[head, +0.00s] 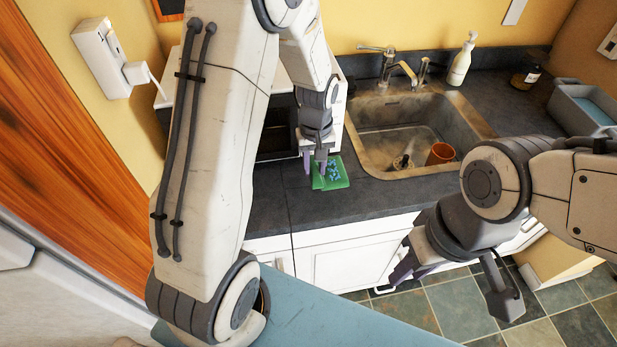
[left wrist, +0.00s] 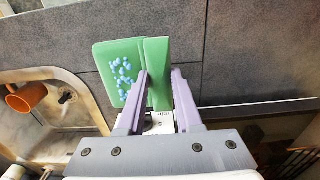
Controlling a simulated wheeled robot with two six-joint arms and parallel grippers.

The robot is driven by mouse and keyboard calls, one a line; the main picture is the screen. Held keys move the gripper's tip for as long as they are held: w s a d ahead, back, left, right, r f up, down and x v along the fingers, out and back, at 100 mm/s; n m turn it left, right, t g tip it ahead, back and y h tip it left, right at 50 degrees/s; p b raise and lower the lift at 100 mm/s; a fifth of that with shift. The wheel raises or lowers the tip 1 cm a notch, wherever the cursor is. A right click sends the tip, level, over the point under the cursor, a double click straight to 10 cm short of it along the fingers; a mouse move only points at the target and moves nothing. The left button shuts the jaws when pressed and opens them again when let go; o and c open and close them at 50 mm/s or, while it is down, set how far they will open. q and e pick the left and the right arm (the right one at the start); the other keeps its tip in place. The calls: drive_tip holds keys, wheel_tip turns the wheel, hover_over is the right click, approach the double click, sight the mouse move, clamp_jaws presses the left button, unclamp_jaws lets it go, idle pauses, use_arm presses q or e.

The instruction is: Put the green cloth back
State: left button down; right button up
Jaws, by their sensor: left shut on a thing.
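The green cloth (head: 338,183) has a patch of blue dots and lies at the counter, left of the sink. It also shows in the left wrist view (left wrist: 105,53), with a fold line down its right side. My left gripper (head: 316,164) is shut on the cloth's right part, seen between its two purple fingers in the left wrist view (left wrist: 160,74). I cannot tell whether the cloth touches the counter. My right gripper (head: 450,285) is open and empty, in front of the lower cabinets, with its fingers far apart.
The sink (head: 383,125) holds an orange-brown cup (head: 440,153). A faucet (head: 388,62), a soap bottle (head: 461,60), a dark jar (head: 526,77) and a grey tub (head: 585,108) stand along the back. A white appliance with a dark front (head: 277,128) stands behind my left gripper. Dark counter (head: 375,195) is clear in front.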

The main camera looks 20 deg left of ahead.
use_arm(q)
drive_tip(key=shift+s+a+f, duration=0.5)
drive_tip(key=shift+s+a, duration=0.1)
drive_tip(key=shift+a, duration=0.05)
drive_tip(key=shift+s+f, duration=0.1)
drive_tip(key=shift+f, duration=0.25)
wheel_tip(320, 180, down, 3)
drive_tip(key=shift+f+p, duration=0.1)
drive_tip(key=shift+p, duration=0.5)
drive_tip(key=shift+f, duration=0.1)
drive_tip(key=shift+f, duration=0.1)
drive_tip(key=c, duration=0.6)
unclamp_jaws()
